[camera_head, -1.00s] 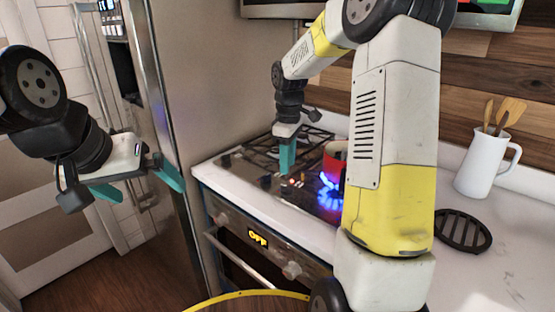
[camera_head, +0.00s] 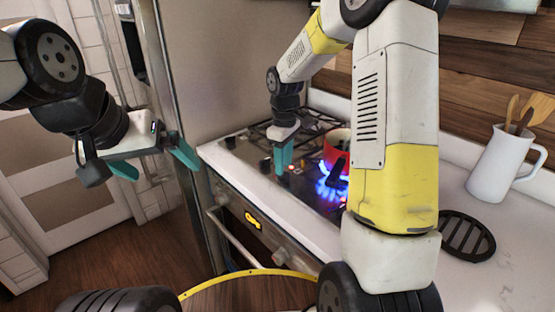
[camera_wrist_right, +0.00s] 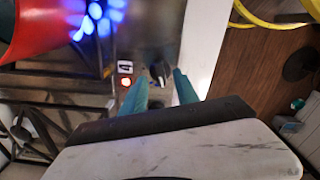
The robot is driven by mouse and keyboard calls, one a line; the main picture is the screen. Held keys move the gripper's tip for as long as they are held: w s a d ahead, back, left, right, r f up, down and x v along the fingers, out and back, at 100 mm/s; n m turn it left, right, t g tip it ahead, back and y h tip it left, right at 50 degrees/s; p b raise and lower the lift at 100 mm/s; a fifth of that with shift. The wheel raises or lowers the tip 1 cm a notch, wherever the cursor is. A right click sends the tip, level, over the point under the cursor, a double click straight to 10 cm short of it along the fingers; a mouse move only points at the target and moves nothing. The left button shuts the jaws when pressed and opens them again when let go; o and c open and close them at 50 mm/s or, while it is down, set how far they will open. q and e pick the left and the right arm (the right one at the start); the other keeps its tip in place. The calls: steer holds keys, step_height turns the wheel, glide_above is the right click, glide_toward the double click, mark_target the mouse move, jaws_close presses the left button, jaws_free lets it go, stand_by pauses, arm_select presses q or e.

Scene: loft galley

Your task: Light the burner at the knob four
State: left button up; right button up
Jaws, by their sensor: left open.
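The stove (camera_head: 225,156) has a row of controls along the front of its top. In the right wrist view a dark knob (camera_wrist_right: 158,72) sits at the fingertips of my right gripper (camera_wrist_right: 161,75), with one teal finger on each side. I cannot tell whether they touch it. In the head view my right gripper (camera_head: 284,158) points down over the controls, its fingers apart. A red light (camera_wrist_right: 125,82) glows beside the knob. Blue flames (camera_head: 327,190) burn at the front right burner. My left gripper (camera_head: 154,166) is open and empty, left of the stove.
A red pot (camera_head: 336,152) stands behind the flames and shows in the wrist view (camera_wrist_right: 35,25). A white jug (camera_head: 495,168) with wooden utensils and a dark round trivet (camera_head: 466,236) are on the right counter. The oven handle (camera_head: 235,247) juts out at the front.

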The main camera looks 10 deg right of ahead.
steer(key=shift+f, duration=1.2)
jaws_close()
